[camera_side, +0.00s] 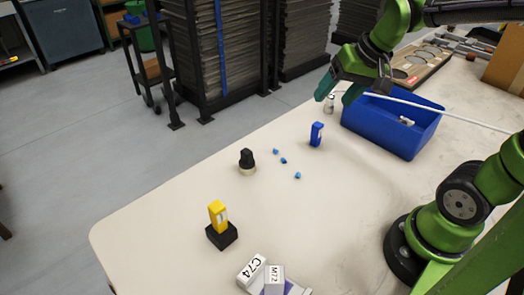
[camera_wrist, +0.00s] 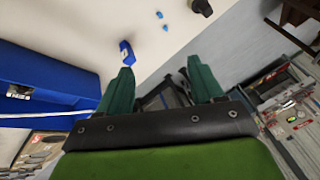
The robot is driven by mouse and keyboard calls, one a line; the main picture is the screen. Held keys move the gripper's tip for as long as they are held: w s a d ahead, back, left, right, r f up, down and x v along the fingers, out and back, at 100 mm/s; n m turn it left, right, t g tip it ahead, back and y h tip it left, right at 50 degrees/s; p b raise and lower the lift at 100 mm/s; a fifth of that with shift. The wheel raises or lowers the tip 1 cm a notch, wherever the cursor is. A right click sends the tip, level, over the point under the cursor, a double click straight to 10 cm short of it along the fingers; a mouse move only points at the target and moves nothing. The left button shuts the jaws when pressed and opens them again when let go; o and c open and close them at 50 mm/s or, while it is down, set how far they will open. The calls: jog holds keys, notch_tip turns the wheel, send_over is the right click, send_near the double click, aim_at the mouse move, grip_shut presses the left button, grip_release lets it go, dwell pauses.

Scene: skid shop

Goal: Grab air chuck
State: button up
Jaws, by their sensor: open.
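My gripper (camera_side: 334,92) is open, with green fingers, above the far left corner of the blue bin. In the wrist view my gripper (camera_wrist: 160,72) shows both fingers apart with nothing between them. I cannot tell which is the air chuck.
A blue upright block (camera_side: 316,134) stands left of the bin, with small blue bits (camera_side: 297,175) nearby. A black knob-like piece (camera_side: 247,160) and a yellow piece on a black base (camera_side: 219,222) stand farther left. White labelled boxes (camera_side: 262,273) are at the front. A white rod crosses above the bin.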

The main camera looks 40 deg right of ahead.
jog(key=w+d+f+m+g+h, duration=0.1)
jog(key=w+d+f+m+g, duration=0.1)
jog(key=w+d, duration=0.7)
jog(key=m+g+h, duration=0.1)
jog(key=g, duration=0.1)
send_near(331, 94)
jog(key=f, duration=0.5)
jog(key=w+f, duration=0.1)
jog(key=f, duration=0.1)
jog(key=shift+d+f, duration=0.25)
jog(key=shift+d, duration=0.15)
jog(key=shift+w+d+f, duration=0.1)
jog(key=shift+d+f, duration=0.1)
jog(key=shift+f, duration=0.8)
jog(key=shift+w+d+f, duration=0.1)
jog(key=shift+d+f, duration=0.1)
jog(key=shift+f, duration=0.85)
jog(key=shift+w+d+f, duration=0.1)
jog(key=shift+d+f, duration=0.1)
jog(key=shift+f, duration=0.8)
jog(key=c, duration=1.2)
